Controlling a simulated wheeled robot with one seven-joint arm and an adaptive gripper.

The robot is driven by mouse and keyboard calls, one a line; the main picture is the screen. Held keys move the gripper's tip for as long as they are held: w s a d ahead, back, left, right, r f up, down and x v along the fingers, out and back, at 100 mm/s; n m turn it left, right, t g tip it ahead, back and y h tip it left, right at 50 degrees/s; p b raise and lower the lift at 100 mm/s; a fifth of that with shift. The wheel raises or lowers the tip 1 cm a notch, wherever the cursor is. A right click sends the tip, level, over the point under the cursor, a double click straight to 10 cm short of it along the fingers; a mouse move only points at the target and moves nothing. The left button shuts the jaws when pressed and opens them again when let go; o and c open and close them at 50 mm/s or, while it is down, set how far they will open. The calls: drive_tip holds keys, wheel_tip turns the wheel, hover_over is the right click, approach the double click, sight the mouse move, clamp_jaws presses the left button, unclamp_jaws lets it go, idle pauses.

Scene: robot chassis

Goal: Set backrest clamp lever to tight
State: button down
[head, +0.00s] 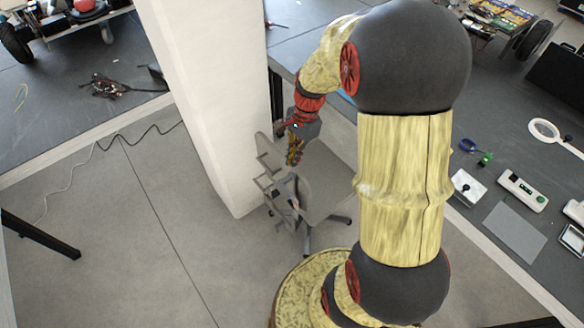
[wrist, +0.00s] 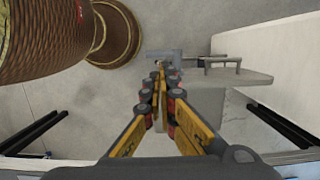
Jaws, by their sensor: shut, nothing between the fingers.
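A grey office chair (head: 325,185) stands on the floor beside the white pillar in the head view. Its grey panel and a bar-like frame show in the wrist view (wrist: 240,80). My gripper (head: 294,161) points down over the left side of the chair. In the wrist view my gripper (wrist: 161,68) has its fingers together and holds nothing. The fingertips overlap a grey chair part just beyond them; I cannot tell whether they touch it. The backrest clamp lever is too small or hidden to make out.
A white pillar (head: 200,100) rises close to the chair's left. A dark table (head: 500,150) on the right bears small devices and a magnifier (head: 545,130). A black table leg (head: 40,235) is at the left. Bare floor (head: 130,230) lies left of the pillar.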

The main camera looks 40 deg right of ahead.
sight(287, 190)
drive_tip(key=f, duration=0.4)
drive_tip(key=a+f+b, duration=0.1)
drive_tip(key=f, duration=0.3)
drive_tip(key=a+f+b, duration=0.1)
drive_tip(key=f, duration=0.3)
drive_tip(key=shift+a+f, duration=0.2)
drive_tip(key=shift+f+b, duration=0.2)
drive_tip(key=shift+b, duration=0.35)
drive_tip(key=shift+s, duration=0.1)
drive_tip(key=shift+s+t+b, duration=0.15)
drive_tip(key=shift+t+b, duration=0.15)
drive_tip(key=shift+f+b, duration=0.1)
drive_tip(key=shift+b, duration=0.2)
